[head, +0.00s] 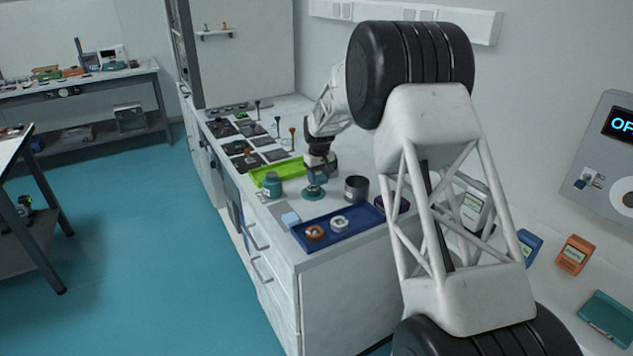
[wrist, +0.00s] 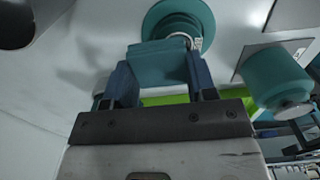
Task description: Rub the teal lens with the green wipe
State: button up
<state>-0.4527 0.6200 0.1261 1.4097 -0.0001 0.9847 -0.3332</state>
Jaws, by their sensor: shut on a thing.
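The teal lens (head: 313,193) stands on the bench below my gripper, with a round teal base. In the wrist view the teal lens (wrist: 178,16) is at top centre, just beyond my fingertips, partly hidden by the held piece. My gripper (wrist: 160,75) is shut on a folded blue-green piece, which I take as the green wipe (wrist: 158,62). The wipe lies against or very close to the lens; I cannot tell if they touch. In the head view my gripper (head: 318,168) is directly above the lens, and the wipe cannot be made out.
A dark cup (head: 356,188) is close on the right.

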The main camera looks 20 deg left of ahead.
jog(key=shift+r, duration=2.75)
